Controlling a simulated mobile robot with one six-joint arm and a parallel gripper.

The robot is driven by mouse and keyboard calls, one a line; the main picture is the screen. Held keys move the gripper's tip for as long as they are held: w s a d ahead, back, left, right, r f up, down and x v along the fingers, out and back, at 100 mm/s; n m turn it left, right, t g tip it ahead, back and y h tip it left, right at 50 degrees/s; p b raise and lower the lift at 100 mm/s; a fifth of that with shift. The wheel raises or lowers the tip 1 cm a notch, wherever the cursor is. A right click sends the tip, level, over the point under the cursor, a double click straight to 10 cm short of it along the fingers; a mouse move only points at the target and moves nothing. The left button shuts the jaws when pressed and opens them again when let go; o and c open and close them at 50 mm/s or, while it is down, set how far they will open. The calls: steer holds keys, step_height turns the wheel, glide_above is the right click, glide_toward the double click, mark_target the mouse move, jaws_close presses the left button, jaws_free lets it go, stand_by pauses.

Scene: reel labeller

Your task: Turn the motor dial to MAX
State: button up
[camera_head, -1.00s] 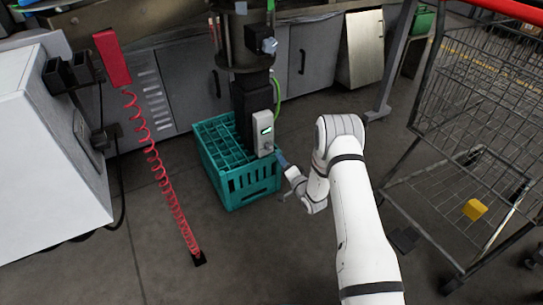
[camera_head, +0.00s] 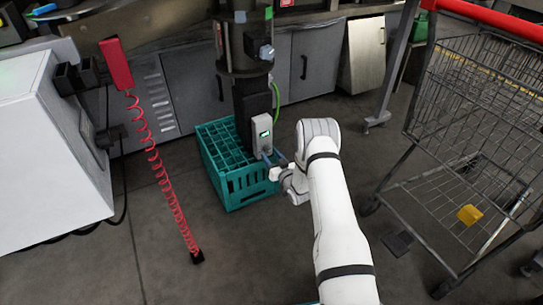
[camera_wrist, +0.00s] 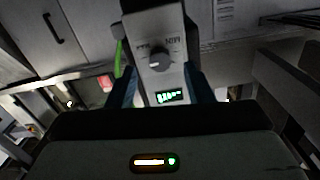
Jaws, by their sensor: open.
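The motor dial (camera_wrist: 158,61) is a round grey knob on the light grey motor controller (camera_head: 262,132). In the wrist view the controller (camera_wrist: 175,82) shows upside down, with a MIN label beside the dial and a lit green display (camera_wrist: 169,97). My gripper (camera_head: 270,160) is at the lower part of the controller in the head view and covers the dial there. In the wrist view my gripper (camera_wrist: 168,85) is open, with one blue finger on each side of the controller's face. Whether a finger touches the dial cannot be told. The exact dial setting is too small to read.
A teal crate (camera_head: 237,186) stands on the floor below the controller. A wire shopping cart (camera_head: 450,140) with a yellow block (camera_head: 469,214) is at the right. A red coiled cable (camera_head: 168,190) hangs at the left by a white cabinet (camera_head: 50,160). Floor between is clear.

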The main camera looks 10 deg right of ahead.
mark_target(266, 150)
steer(key=shift+b+x, duration=0.3)
steer(key=shift+x, duration=1.05)
steer(key=shift+c, duration=0.6)
steer(key=c, duration=0.9)
steer(key=shift+d+m, duration=0.1)
steer(key=shift+m, duration=0.4)
steer(key=o, duration=1)
